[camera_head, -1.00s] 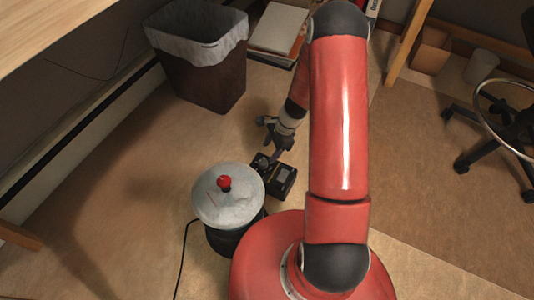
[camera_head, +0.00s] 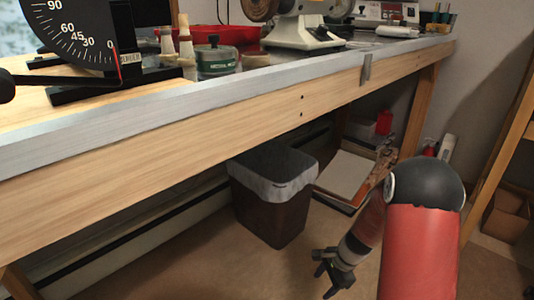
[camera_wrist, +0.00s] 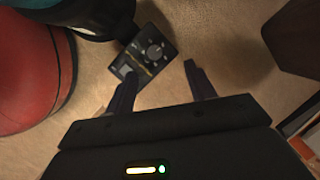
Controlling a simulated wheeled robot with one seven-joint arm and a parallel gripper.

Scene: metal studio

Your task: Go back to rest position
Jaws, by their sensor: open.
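My gripper (camera_head: 331,284) hangs low over the floor at the bottom of the head view, at the end of my red arm. In the wrist view, my gripper (camera_wrist: 160,70) has its two dark fingers spread apart with nothing held between them. The box is outside the current head view.
A long wooden workbench (camera_head: 180,150) with tools on top crosses the head view. A brown bin with a grey liner (camera_head: 268,205) stands under it, left of my gripper. A flat box (camera_head: 343,175) lies behind. Open floor (camera_head: 240,270) lies in front of the bin.

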